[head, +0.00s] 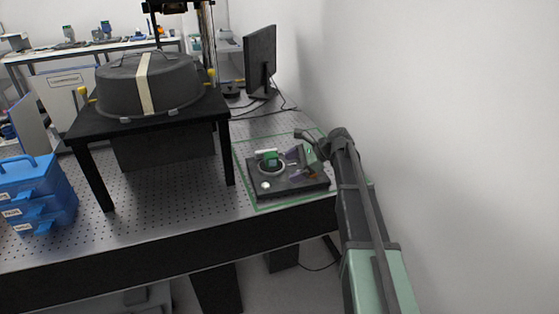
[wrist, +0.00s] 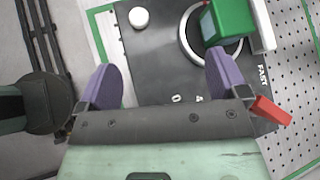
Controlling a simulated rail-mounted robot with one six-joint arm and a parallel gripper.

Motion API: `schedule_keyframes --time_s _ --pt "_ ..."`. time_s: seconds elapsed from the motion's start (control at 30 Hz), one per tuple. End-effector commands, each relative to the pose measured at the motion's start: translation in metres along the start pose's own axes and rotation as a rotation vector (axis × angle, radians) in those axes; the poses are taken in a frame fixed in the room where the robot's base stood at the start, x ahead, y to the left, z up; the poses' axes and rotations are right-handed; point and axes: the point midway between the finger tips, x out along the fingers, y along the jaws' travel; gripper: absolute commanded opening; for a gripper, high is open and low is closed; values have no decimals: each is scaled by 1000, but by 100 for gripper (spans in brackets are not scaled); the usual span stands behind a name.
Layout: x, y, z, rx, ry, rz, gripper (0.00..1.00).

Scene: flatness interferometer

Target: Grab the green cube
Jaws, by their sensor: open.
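The green cube (head: 270,155) sits at the ring on a dark instrument plate on the bench. In the wrist view the green cube (wrist: 230,20) is near the top, right of centre, with a paler face toward the left. My gripper (head: 300,158) is over the right part of the plate. In the wrist view my gripper (wrist: 165,80) shows two purple fingers spread apart with nothing between them. The right finger lies just below the cube in the picture and overlaps the ring; whether it touches the cube I cannot tell.
The dark plate (wrist: 150,60) carries a pale ring (wrist: 186,40), a white knob (wrist: 139,18) and a white bar (wrist: 263,25). A black stand (head: 100,120) with a dark domed cover (head: 120,85) is to the left. A monitor (head: 260,50) stands behind. A white wall is close on the right.

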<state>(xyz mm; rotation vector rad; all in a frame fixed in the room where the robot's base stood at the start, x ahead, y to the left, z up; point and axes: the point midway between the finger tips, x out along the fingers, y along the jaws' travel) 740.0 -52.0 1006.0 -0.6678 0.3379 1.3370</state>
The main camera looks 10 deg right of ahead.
Motion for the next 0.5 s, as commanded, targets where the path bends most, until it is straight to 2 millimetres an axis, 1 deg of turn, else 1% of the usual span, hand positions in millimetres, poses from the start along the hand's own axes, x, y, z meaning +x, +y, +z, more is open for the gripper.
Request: schedule_keyframes --time_s 0.03,0.1,0.13,0.2,0.3,0.37,0.5 --pt "-16 -39 -12 128 -77 -45 92" --pt "-34 -63 -15 270 -171 -81 92" --pt "-38 -68 -16 307 -197 -88 92" --pt "-44 -72 -15 348 -226 -95 92" --pt "-39 -70 -13 351 -227 -94 92" --pt "-31 -71 -12 349 -226 -93 92" --pt "-3 -73 -8 346 -225 -92 92"
